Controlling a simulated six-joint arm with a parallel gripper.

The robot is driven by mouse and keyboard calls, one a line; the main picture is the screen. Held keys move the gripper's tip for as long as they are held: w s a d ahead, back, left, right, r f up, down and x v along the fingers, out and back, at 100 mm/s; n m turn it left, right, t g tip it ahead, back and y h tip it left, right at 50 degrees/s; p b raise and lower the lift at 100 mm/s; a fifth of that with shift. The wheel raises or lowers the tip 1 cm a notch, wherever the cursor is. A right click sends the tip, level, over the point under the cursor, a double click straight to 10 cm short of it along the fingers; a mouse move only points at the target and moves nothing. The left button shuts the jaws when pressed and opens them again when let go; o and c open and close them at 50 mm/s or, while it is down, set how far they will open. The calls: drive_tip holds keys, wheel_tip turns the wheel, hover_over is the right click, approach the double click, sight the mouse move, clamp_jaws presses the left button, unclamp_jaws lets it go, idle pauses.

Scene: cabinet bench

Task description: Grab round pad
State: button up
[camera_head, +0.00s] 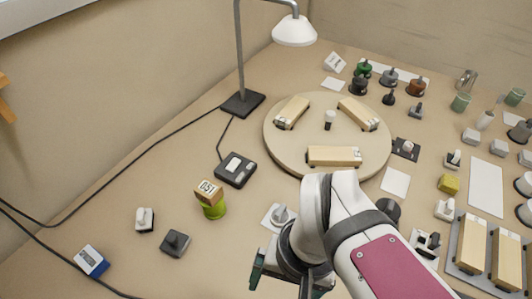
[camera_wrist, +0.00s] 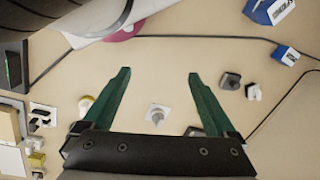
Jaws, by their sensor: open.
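A large round tan board (camera_head: 285,150) lies flat in the middle of the bench in the head view. It is the clearest round flat thing, but I cannot tell whether it is the named pad. My gripper (camera_head: 290,279) is low in front of it, partly hidden by my arm. In the wrist view my gripper (camera_wrist: 159,74) is open, its two green fingers wide apart with nothing held between them. A grey pointed knob on a white square plate (camera_wrist: 158,113) shows between the fingers; the head view shows it too (camera_head: 280,214), left of my wrist.
Wooden blocks (camera_head: 334,156) and a small dark-and-white piece (camera_head: 329,119) stand on the board. A lamp (camera_head: 242,102), black box (camera_head: 235,170), green pot (camera_head: 211,203) and blue device (camera_head: 91,260) are to the left. Small parts crowd the right side.

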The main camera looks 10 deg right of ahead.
drive_tip(key=c, duration=0.6)
wheel_tip(320, 180, down, 2)
drive_tip(key=d+n+g+h, duration=0.2)
drive_tip(key=d+n, duration=0.1)
drive_tip(key=n+t+h, duration=0.9)
drive_tip(key=n+t, duration=0.3)
drive_tip(key=n, duration=1.8)
approach(284, 206)
drive_tip(key=x, duration=1.2)
drive_tip(key=shift+a+f, duration=0.2)
drive_tip(key=shift+f, duration=0.05)
